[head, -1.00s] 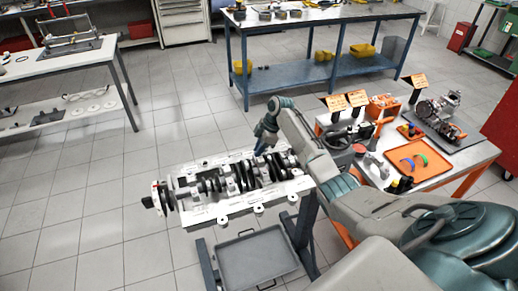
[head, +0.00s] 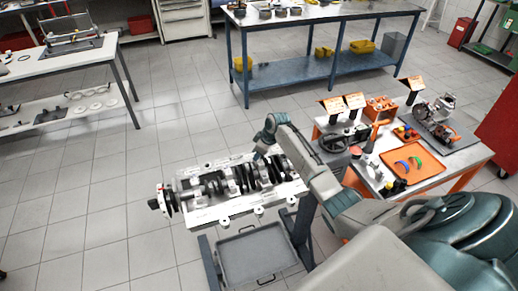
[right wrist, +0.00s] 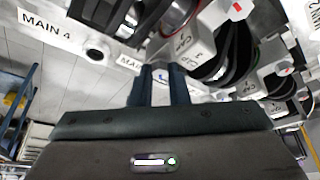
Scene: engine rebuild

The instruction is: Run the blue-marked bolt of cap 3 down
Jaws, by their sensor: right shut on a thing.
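The engine block (head: 240,211) with its crankshaft (head: 215,188) lies on a stand in the middle of the head view. My right gripper reaches the block's far side from the right; its fingertips are hidden there by the wrist and crank parts. In the right wrist view the right gripper's two dark fingers (right wrist: 164,84) are close together around a small bolt head with a blue mark (right wrist: 163,74), beside the white cap labelled CAP 3 (right wrist: 190,48). How far the bolt is in cannot be told. My left gripper is not in view.
A red-marked bolt (right wrist: 238,8) shows on a cap nearby. A grey tray (head: 258,258) sits low under the block. A side table with an orange tray (head: 416,163) and parts stands at right. Open floor lies left of the block.

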